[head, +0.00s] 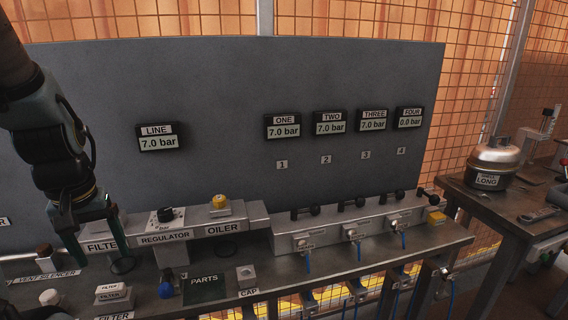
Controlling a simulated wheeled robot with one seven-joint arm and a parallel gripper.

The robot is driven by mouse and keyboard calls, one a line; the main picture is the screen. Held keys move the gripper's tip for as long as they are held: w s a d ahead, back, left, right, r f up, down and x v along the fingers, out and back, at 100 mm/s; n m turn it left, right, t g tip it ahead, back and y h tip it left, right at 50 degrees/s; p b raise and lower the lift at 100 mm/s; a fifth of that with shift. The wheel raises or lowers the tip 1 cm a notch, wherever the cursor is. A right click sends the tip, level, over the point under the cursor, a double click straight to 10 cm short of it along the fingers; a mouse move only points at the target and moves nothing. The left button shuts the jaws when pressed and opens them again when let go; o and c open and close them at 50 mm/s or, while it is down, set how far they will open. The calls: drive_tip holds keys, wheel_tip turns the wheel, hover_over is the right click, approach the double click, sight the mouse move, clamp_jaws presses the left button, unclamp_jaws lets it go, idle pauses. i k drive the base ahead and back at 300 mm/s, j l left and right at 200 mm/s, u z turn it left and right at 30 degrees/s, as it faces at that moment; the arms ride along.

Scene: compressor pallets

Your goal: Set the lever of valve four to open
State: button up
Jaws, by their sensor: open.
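The valve block (355,228) sits on the bench at right, with a row of black levers along its top. The lever of valve four (428,196) is the rightmost. It points toward the front right, unlike the other three levers, which lie along the row. Display FOUR (408,118) reads 0.0 bar; displays ONE (283,126), TWO (330,123) and THREE (373,120) read 7.0 bar. My gripper (102,255) is at left, fingers down, open and apparently empty, by the filter block (101,245) and far from the valve block.
The regulator (165,236) and oiler (222,226) stand between my gripper and the valve block. A grey panel (220,85) rises behind the bench. A second table with a metal pot (494,160) is at right. Blue hoses hang below the valve block.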

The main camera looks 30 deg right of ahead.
sight(434, 200)
drive_tip(key=k+l, duration=0.1)
drive_tip(key=l, duration=0.3)
drive_tip(key=k+l+u, duration=0.1)
drive_tip(key=l, duration=0.3)
drive_tip(key=k+l, duration=0.1)
drive_tip(key=l, duration=0.3)
drive_tip(key=k+l, duration=0.1)
drive_tip(key=l, duration=0.3)
drive_tip(key=k+l+u, duration=0.1)
drive_tip(key=l, duration=0.3)
drive_tip(key=k+l, duration=0.15)
drive_tip(key=l, duration=0.25)
drive_tip(key=k+l+u, duration=0.1)
drive_tip(key=l, duration=0.3)
drive_tip(key=k+l, duration=0.15)
drive_tip(key=l, duration=0.2)
